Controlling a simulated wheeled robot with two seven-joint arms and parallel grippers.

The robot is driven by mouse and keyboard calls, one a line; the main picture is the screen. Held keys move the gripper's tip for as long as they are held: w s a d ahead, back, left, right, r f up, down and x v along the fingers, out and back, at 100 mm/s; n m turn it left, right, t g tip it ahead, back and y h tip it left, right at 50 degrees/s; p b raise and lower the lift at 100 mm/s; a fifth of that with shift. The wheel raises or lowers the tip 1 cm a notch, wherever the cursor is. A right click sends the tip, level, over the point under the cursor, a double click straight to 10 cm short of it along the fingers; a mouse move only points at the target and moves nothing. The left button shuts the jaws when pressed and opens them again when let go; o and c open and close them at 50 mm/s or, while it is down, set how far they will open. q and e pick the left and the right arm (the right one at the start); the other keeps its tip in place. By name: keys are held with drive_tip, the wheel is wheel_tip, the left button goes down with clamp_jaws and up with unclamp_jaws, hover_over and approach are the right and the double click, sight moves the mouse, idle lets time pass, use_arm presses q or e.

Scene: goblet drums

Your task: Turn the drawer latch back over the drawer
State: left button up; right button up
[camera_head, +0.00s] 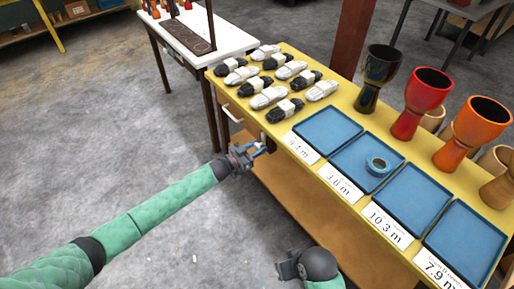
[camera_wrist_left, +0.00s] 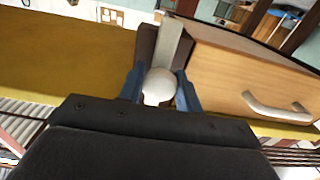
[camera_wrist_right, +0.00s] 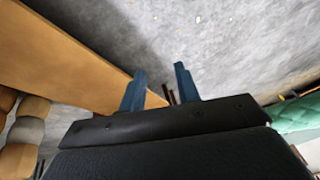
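The drawer (camera_wrist_left: 235,75) has a pale wood front with a curved metal handle (camera_wrist_left: 275,106), and it looks shut. Beside its edge a grey latch bar (camera_wrist_left: 172,42) lies over a dark block (camera_wrist_left: 147,45), running along the edge rather than across the front. A pale round knob (camera_wrist_left: 160,85) sits at the bar's near end. My left gripper (camera_wrist_left: 160,88) has a finger on each side of the knob, spread about as wide as my right one's; contact is unclear. In the head view my left gripper (camera_head: 262,150) is at the table's front edge. My right gripper (camera_wrist_right: 160,85) is open and empty.
A white table (camera_head: 215,45) stands behind. The grey floor (camera_head: 150,130) at left is mostly clear.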

use_arm(q)
drive_tip(key=shift+c, duration=0.7)
drive_tip(key=shift+m, duration=0.3)
use_arm(e)
drive_tip(key=shift+a, duration=0.15)
use_arm(q)
drive_tip(key=m+b, duration=0.1)
drive_tip(key=m, duration=0.2)
drive_tip(key=shift+f, duration=0.1)
drive_tip(key=m+b, duration=0.1)
drive_tip(key=m, duration=0.2)
drive_tip(key=shift+m, duration=0.3)
drive_tip(key=m, duration=0.2)
drive_tip(key=shift+m+b, duration=0.3)
drive_tip(key=shift+b, duration=0.1)
drive_tip(key=m+b, duration=0.2)
drive_tip(key=m, duration=0.4)
drive_tip(key=shift+m, duration=0.3)
drive_tip(key=shift+m+b, duration=0.45)
drive_tip(key=shift+m, duration=0.45)
use_arm(e)
drive_tip(key=w+a+f+t, duration=0.1)
drive_tip(key=a+f, duration=0.1)
drive_tip(key=f, duration=0.6)
drive_tip(key=w+a+f+t+y, duration=0.1)
drive_tip(key=a+f, duration=0.1)
drive_tip(key=f, duration=0.6)
drive_tip(key=shift+w+a+f, duration=0.2)
drive_tip(key=shift+w+f, duration=0.1)
drive_tip(key=shift+f, duration=0.05)
